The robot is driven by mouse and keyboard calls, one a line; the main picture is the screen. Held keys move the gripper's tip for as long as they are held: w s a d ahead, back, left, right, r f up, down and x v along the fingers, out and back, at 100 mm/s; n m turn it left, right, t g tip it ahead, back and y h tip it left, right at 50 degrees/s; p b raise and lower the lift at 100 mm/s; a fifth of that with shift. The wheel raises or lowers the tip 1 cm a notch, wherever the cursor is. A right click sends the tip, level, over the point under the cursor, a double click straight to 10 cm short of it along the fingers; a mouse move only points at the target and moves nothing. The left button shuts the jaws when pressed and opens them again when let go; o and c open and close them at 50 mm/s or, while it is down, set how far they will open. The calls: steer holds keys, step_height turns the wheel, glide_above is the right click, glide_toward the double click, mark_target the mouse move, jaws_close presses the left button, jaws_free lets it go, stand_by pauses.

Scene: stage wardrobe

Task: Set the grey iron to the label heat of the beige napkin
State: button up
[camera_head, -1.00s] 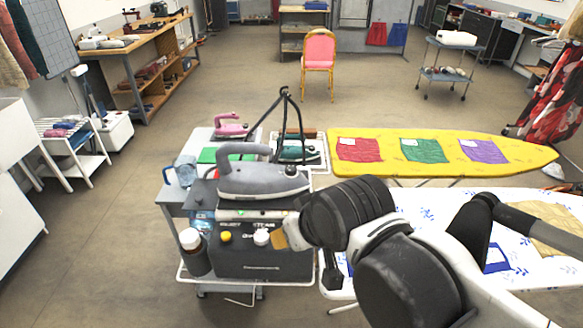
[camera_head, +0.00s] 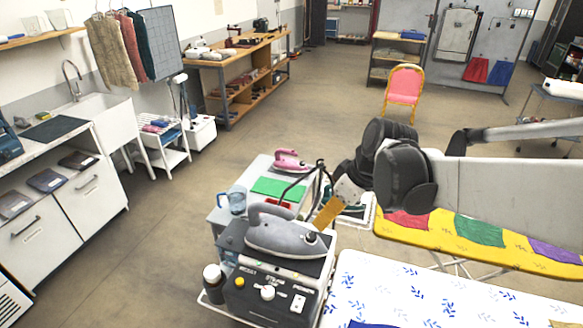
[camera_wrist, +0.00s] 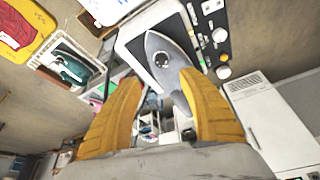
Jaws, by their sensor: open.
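The grey iron (camera_head: 285,236) rests on top of a dark steam station (camera_head: 238,300) in the head view. The station's front panel has a yellow button (camera_head: 240,282), a white knob (camera_head: 267,292) and a white switch (camera_head: 298,303).
A pink iron (camera_head: 291,160) and a green mat (camera_head: 278,188) lie behind the station, with a jug (camera_head: 236,200) to the left. A yellow ironing board (camera_head: 420,236) and a white patterned board (camera_head: 400,290) stand to the right. Open floor lies to the left.

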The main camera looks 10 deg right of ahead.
mark_target(311, 235)
steer(key=b+x, duration=0.2)
steer(key=x, duration=0.9)
steer(key=shift+a+b, duration=0.15)
steer(key=shift+b, duration=0.25)
jaws_close()
